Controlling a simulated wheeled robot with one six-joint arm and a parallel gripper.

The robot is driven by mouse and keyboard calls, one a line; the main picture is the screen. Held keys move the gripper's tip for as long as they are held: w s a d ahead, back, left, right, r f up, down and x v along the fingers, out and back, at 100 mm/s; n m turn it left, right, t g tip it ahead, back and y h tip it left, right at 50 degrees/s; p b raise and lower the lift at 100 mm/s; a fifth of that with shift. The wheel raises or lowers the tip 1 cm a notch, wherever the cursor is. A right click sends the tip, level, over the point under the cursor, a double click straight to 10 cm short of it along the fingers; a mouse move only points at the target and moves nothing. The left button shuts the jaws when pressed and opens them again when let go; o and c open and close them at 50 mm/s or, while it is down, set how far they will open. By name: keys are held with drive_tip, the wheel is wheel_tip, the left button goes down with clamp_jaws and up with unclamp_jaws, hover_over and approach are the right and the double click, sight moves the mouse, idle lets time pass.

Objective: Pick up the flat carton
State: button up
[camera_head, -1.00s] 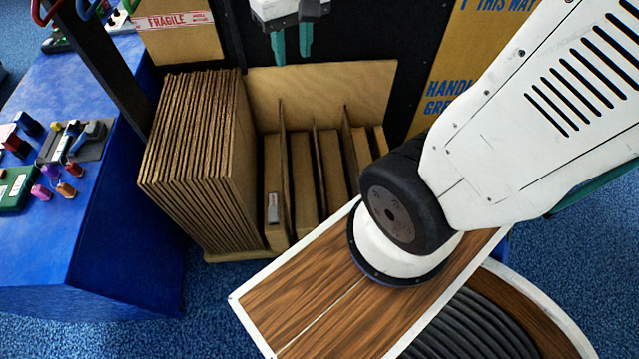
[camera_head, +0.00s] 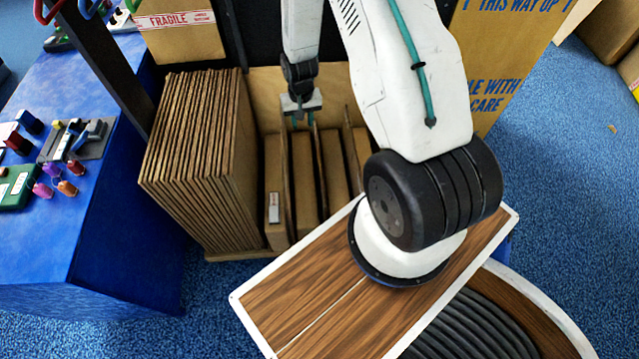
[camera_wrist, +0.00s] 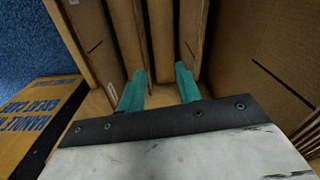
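Brown flat cartons stand on edge in the slots of a wooden rack (camera_head: 350,78). One flat carton (camera_head: 306,185) stands below my gripper (camera_head: 302,118); another with a small pale label (camera_head: 274,190) stands to its left. In the wrist view my gripper (camera_wrist: 160,74) has its two teal fingers apart, with no carton clearly held. A flat carton (camera_wrist: 160,38) shows in line with the gap between the fingers. Whether the fingertips reach down past its top edge cannot be told. Other flat cartons (camera_wrist: 128,35) stand on both sides.
A dense stack of upright cardboard sheets (camera_head: 195,160) fills the rack's left side. A blue table (camera_head: 95,215) with small items is at left. A large printed carton (camera_head: 495,60) stands right of the rack; it also shows in the wrist view (camera_wrist: 40,120). Thin dividers separate the slots.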

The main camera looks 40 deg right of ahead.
drive_tip(key=m, duration=0.1)
approach(322, 177)
drive_tip(key=w+r, duration=0.1)
drive_tip(key=w, duration=0.3)
drive_tip(key=shift+m, duration=0.3)
drive_tip(key=s+f, duration=0.1)
drive_tip(key=f, duration=0.2)
drive_tip(key=s+f, duration=0.1)
drive_tip(key=f, duration=0.2)
drive_tip(key=s+f, duration=0.2)
drive_tip(key=f, duration=0.1)
drive_tip(key=shift+d, duration=0.1)
wheel_tip(322, 177, down, 7)
drive_tip(key=shift+w+f, duration=0.2)
drive_tip(key=shift+w, duration=0.05)
clamp_jaws()
